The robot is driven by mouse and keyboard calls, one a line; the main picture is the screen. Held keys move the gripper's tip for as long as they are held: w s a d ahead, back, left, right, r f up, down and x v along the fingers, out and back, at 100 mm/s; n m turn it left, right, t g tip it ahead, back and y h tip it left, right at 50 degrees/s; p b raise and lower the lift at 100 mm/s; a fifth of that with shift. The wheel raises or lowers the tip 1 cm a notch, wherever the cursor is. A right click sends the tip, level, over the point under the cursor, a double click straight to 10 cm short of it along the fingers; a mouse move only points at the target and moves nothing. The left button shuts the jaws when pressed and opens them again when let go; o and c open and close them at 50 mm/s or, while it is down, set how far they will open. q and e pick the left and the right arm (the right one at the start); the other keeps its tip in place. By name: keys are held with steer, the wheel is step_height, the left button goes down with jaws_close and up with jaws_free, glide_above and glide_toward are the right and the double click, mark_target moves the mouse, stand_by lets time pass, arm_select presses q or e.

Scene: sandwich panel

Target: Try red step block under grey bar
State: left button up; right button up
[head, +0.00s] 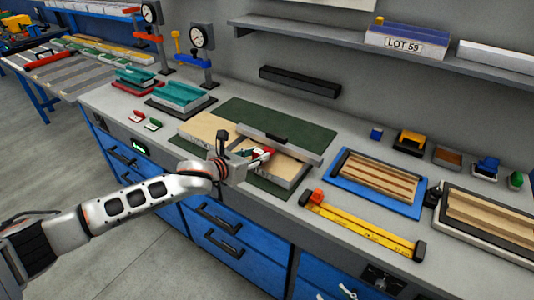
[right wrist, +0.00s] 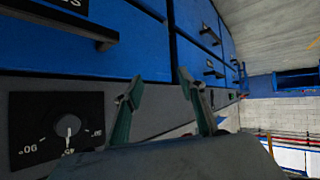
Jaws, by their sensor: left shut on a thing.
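My left gripper (head: 256,158) is over the sandwich panel (head: 208,130) on the bench, shut on the small red step block (head: 263,151). The block is at the near side of the grey bar (head: 282,144), which lies across the panel. The jaws hide much of the block, and I cannot tell whether any of it is under the bar. In the right wrist view my right gripper (right wrist: 160,88) is open and empty, with its two fingers apart in front of blue drawers.
A green mat (head: 284,124) lies under the panel. Another red block (head: 136,117) and a green block (head: 153,124) lie to the left. A blue tray (head: 338,182) and a yellow level (head: 360,225) are to the right. A dial plate (right wrist: 58,130) is near my right gripper.

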arm_select(q)
steer(key=shift+r, duration=2.55)
steer(key=shift+s, duration=0.1)
